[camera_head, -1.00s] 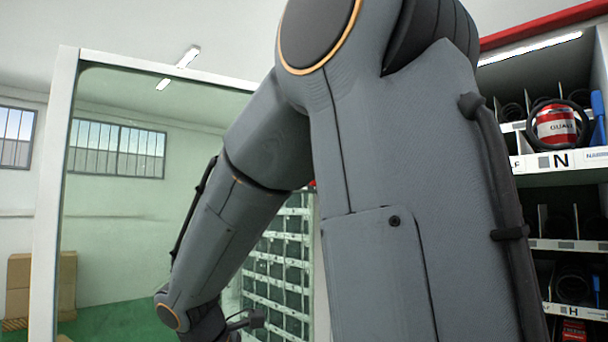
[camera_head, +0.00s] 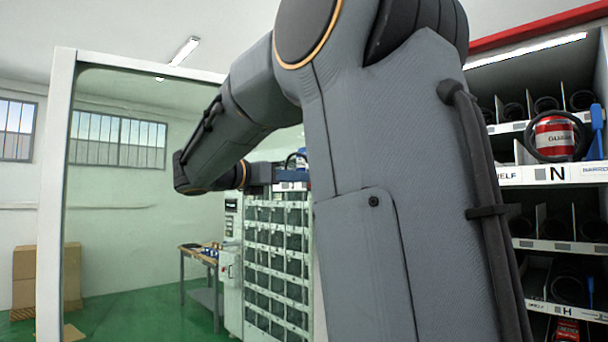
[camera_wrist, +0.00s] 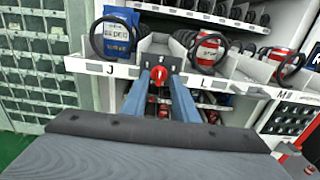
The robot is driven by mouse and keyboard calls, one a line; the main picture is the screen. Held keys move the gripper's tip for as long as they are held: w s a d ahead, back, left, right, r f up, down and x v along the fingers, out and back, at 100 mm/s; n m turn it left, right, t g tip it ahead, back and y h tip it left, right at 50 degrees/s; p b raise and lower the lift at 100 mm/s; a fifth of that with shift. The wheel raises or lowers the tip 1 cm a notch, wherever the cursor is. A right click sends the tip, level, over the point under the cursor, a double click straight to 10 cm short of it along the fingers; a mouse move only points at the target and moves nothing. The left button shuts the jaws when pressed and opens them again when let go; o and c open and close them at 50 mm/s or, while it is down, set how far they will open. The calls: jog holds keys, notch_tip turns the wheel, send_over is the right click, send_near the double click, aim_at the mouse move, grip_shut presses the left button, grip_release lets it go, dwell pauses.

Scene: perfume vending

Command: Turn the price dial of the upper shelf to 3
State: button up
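A red dial (camera_wrist: 159,77) with a pointed knob sits on a dark plate at the front of a white shelf in the wrist view, between the J and L labels. My gripper (camera_wrist: 161,84) is open, with its two blue-grey fingers pointing toward the dial, one on each side of it in the picture. I cannot tell whether the fingers touch it. The dial's number marks are too small to read. In the head view my arm hides most of this area, and the gripper's tips cannot be made out.
A blue packet (camera_wrist: 113,35) stands behind a black coil at J. Red cans (camera_wrist: 208,50) stand in coils to the right. The white shelf edge (camera_wrist: 225,84) runs close beside the fingers. In the head view, a glass panel's white frame (camera_head: 58,200) stands at left, and more shelves (camera_head: 560,175) at right.

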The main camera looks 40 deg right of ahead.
jog(key=shift+w+d+p, duration=0.15)
jog(key=shift+d+p, duration=0.3)
jog(key=shift+d, duration=1.1)
jog(key=shift+c, duration=0.3)
grip_shut()
jog(key=shift+f+m+b, duration=0.15)
jog(key=shift+m+b, duration=0.15)
jog(key=shift+b, duration=0.2)
jog(key=m+b, duration=0.3)
jog(key=b, duration=0.2)
jog(key=m+b, duration=0.4)
jog(key=b, duration=0.1)
jog(key=m+b, duration=0.4)
jog(key=b, duration=0.1)
jog(key=shift+s+f+b, duration=0.2)
jog(key=shift+s+b, duration=0.15)
jog(key=shift+r+m, duration=0.1)
jog(key=shift+m, duration=0.3)
